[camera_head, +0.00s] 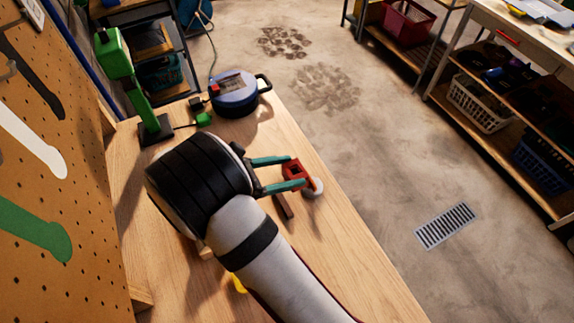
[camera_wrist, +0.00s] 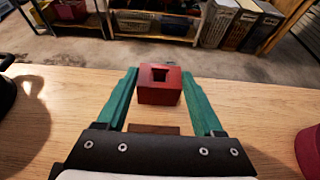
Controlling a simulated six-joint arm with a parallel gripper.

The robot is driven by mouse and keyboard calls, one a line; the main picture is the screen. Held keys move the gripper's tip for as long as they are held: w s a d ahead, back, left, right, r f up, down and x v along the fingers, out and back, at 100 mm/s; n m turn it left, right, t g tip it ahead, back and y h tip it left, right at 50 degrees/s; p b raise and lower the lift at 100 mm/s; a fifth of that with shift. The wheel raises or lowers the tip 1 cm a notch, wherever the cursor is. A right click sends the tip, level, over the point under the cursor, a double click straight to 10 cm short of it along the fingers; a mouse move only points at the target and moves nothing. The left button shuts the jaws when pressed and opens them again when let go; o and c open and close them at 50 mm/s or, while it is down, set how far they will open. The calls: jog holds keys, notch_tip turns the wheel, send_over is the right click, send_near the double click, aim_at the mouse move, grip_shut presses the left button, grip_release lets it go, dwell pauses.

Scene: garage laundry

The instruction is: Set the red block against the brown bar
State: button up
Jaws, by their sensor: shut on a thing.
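The red block (camera_head: 291,170) has a square hole in its top and is between the teal fingertips of my gripper (camera_head: 284,173). In the wrist view the red block (camera_wrist: 159,92) is upright between the fingers (camera_wrist: 160,82), which are shut on it. The brown bar (camera_head: 283,206) lies on the wooden table, near the lower finger. In the wrist view the brown bar (camera_wrist: 154,129) shows nearer the palm than the block, partly hidden by my gripper. A strip of table shows between block and bar. I cannot tell whether the block touches the table.
A blue cable reel (camera_head: 234,96) and a green lamp-like stand (camera_head: 125,75) are at the far end. A yellow item (camera_head: 238,284) is mostly hidden by my arm. A crimson object (camera_wrist: 308,150) is at right.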

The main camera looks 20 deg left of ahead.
jog(key=shift+f, duration=4.3)
jog(key=o, duration=1.4)
jog(key=v, duration=0.7)
jog(key=shift+s+a, duration=0.2)
jog(key=shift+s, duration=0.05)
